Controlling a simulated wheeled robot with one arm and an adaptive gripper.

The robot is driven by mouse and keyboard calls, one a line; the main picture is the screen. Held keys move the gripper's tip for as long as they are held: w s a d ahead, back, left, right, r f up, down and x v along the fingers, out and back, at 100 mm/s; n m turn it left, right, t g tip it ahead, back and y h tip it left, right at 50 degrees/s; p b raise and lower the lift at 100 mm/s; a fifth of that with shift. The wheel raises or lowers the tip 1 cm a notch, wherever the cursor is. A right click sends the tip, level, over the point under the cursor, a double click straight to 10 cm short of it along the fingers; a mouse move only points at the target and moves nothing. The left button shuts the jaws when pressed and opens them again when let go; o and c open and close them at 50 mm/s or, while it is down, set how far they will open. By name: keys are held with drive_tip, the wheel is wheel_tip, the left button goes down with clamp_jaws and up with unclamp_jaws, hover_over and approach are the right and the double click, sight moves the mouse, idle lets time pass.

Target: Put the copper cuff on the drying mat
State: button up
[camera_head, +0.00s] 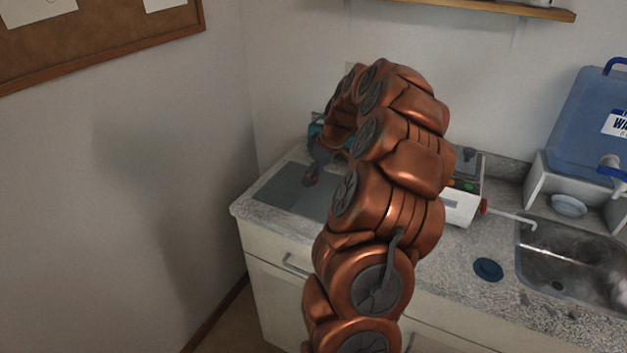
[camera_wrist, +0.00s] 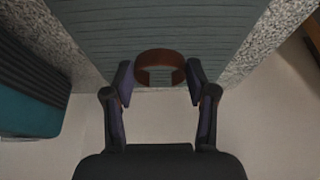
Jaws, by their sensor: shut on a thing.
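The copper cuff (camera_wrist: 160,57) is a brown-copper open band between the fingers of my gripper (camera_wrist: 160,84) in the wrist view. My gripper is shut on it from both sides. Behind the cuff lies the drying mat (camera_wrist: 100,25), grey-green and ribbed; the cuff overlaps its near edge in that view. I cannot tell whether the cuff touches the mat. In the head view the mat (camera_head: 295,195) lies at the left end of the counter, and my gripper (camera_head: 311,180) is over it. I cannot make out the cuff there; my copper-coloured arm hides part of the area.
A dark teal ribbed object (camera_wrist: 30,90) stands left of the mat in the wrist view. The head view shows a white device (camera_head: 462,205), a blue round lid (camera_head: 488,269), a sink (camera_head: 570,265) and a blue water container (camera_head: 590,125) to the right.

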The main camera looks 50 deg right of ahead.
sight(309, 189)
drive_tip(key=shift+f+p, duration=0.45)
drive_tip(key=shift+f, duration=0.95)
drive_tip(key=shift+f, duration=0.2)
drive_tip(key=o, duration=1.1)
drive_tip(key=shift+r, duration=0.2)
